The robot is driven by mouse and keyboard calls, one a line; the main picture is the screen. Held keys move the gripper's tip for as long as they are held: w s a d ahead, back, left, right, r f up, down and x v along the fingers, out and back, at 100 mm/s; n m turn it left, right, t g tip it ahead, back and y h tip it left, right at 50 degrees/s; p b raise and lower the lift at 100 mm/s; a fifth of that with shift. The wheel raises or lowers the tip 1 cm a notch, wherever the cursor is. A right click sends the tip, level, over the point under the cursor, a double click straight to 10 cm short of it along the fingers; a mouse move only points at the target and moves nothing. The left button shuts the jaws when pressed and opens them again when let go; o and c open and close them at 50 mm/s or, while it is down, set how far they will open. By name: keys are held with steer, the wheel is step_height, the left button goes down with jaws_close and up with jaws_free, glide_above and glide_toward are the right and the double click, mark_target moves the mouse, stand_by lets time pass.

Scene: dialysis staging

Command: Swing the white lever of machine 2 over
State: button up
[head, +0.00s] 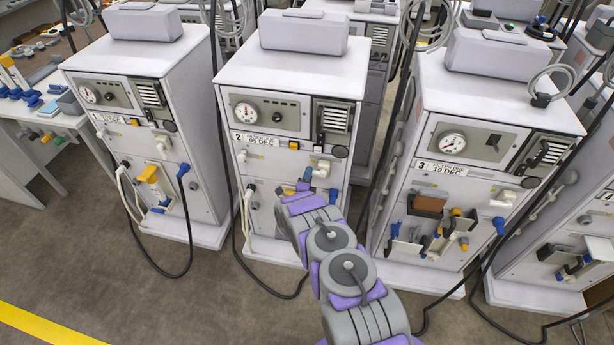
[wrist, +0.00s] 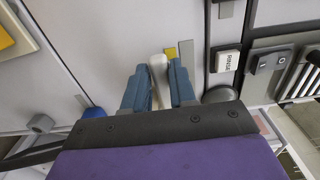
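Machine 2 (head: 283,75) is the middle white cabinet in the head view, with a "2" label, a gauge and a grey panel. Its white lever (head: 322,168) is on the front, below the label and right of centre. My gripper (head: 305,181) is at the machine's front beside that lever. In the wrist view the white lever (wrist: 158,82) stands between the two blue fingers of my gripper (wrist: 159,88). The fingers lie close along both its sides and look shut on it. Its lower end is hidden by the gripper body.
Machine 1 (head: 140,58) stands to the left and machine 3 (head: 480,95) to the right, both with hoses and cables. A RINSE button (wrist: 227,62) and a yellow marker (wrist: 170,53) are near the lever. The floor in front (head: 150,300) is mostly clear.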

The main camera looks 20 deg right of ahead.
steer(key=o, duration=0.4)
steer(key=shift+c, duration=0.2)
steer(key=p+v, duration=0.2)
steer(key=v, duration=1.5)
steer(key=shift+s+a, duration=0.1)
